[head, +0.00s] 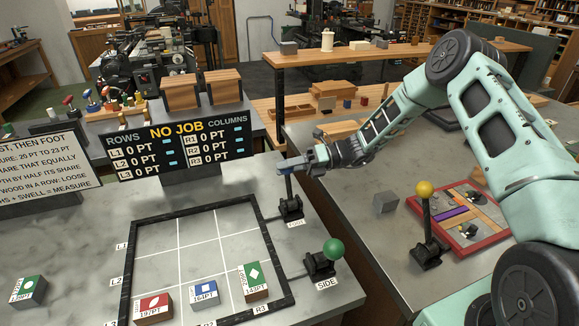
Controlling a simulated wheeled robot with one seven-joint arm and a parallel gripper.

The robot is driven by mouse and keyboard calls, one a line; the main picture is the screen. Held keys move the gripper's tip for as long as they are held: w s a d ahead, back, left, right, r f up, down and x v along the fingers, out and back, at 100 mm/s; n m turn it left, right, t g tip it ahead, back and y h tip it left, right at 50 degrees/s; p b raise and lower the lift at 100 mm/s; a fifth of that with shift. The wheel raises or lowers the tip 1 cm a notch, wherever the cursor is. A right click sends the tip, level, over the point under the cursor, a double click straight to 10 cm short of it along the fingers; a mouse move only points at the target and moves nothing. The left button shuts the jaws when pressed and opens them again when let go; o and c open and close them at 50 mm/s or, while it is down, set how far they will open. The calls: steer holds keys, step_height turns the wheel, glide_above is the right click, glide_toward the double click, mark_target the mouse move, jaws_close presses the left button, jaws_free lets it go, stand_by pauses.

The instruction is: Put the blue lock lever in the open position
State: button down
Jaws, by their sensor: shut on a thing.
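The lever labelled as a foot lock (290,207) stands at the right edge of the black frame. Its dark stem rises nearly upright from a black base. My gripper (288,165) is at the top of this stem, shut on the lever's end. The knob is mostly hidden by the fingers, so its blue colour is hard to make out. My arm reaches in from the right.
A yellow-knobbed lever (425,189) stands on the right table by a red tray (462,250). The black frame (131,262) holds several blocks at its front. A scoreboard (176,137) stands behind.

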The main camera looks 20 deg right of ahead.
steer(key=shift+w+f+m, duration=0.1)
steer(key=shift+w+m, duration=0.3)
steer(key=shift+w, duration=0.1)
steer(key=shift+d, duration=0.1)
steer(key=c, duration=0.9)
jaws_free()
steer(key=shift+w, duration=0.1)
steer(key=shift+f, duration=0.1)
steer(key=shift+s+d+r+b, duration=0.4)
steer(key=shift+d+b, duration=0.45)
steer(key=shift+d, duration=2)
steer(key=shift+s+d+r+b, duration=0.3)
steer(key=shift+d+b, duration=0.5)
steer(key=shift+d, duration=2.05)
steer(key=shift+s+d+r+b, duration=0.4)
steer(key=shift+d+b, duration=0.45)
steer(key=shift+d, duration=2)
steer(key=shift+w, duration=0.1)
